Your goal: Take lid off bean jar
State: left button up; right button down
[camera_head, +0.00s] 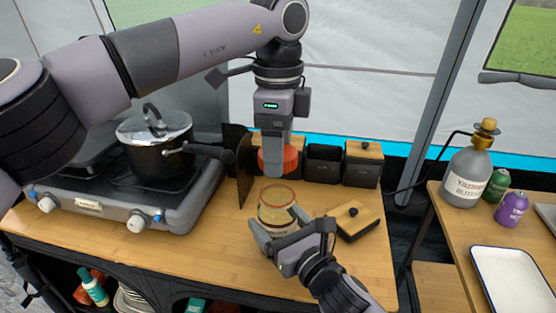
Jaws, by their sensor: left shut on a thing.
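The glass bean jar (276,208) stands upright on the wooden counter, with a red-brown ring around its top and a pale label low on its side. The orange-red lid (277,159) is off the jar, above and behind its mouth. My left gripper (278,152) points down from above and is shut on the lid, with a clear gap between lid and jar. My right gripper (279,232) is low at the front of the jar, its fingers spread on either side of the jar's lower part. I cannot tell whether they press on the glass.
A wooden-lidded black dish (354,220) lies right of the jar. Dark canisters (362,165) stand behind. A stove (180,207) with a lidded pot (152,145) is at left, beside a dark upright panel (243,172). A side table (450,225) holds a gas bottle (466,178).

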grip_release()
